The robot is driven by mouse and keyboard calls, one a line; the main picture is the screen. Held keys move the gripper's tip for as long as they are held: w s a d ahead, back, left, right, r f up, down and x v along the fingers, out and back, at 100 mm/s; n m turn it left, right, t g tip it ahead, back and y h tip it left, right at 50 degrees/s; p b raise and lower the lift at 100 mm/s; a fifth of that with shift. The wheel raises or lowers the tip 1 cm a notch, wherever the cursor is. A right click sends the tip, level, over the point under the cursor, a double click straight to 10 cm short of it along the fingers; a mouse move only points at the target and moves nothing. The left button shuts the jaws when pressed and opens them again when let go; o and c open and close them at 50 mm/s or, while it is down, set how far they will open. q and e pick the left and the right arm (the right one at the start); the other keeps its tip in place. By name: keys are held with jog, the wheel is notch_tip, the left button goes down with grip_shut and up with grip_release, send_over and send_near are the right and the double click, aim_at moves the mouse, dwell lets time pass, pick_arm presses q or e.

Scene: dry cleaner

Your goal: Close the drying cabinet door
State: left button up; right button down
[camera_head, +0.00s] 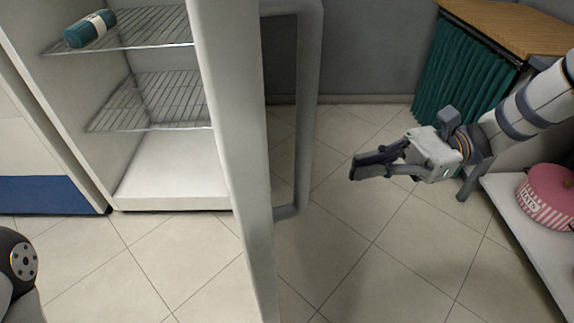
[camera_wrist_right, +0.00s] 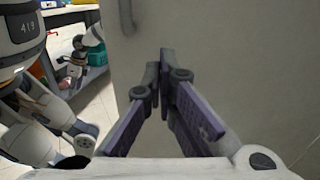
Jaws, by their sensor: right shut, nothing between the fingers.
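The drying cabinet (camera_head: 160,185) is a white cabinet at the left of the head view, with its inside exposed. Its door (camera_head: 232,130) stands wide open, seen nearly edge-on, with a grey bar handle (camera_head: 308,110) on its right-hand face. My right gripper (camera_head: 355,168) is shut and empty, to the right of the door and handle and apart from them in that view. In the right wrist view, its closed fingers (camera_wrist_right: 165,75) point towards the door's pale face (camera_wrist_right: 240,70), where part of the handle (camera_wrist_right: 127,15) shows at the top. My left gripper is outside the head view.
Wire shelves (camera_head: 150,95) inside the cabinet hold a teal roll (camera_head: 90,29). A wood-topped counter with a green curtain (camera_head: 465,75) stands at the back right. A pink striped hat box (camera_head: 550,195) sits on a low white shelf (camera_head: 515,215). The tiled floor between is clear.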

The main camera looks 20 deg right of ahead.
jog(key=a+p, duration=0.1)
jog(key=a, duration=1.2)
jog(key=shift+a, duration=0.2)
jog(key=shift+a, duration=0.1)
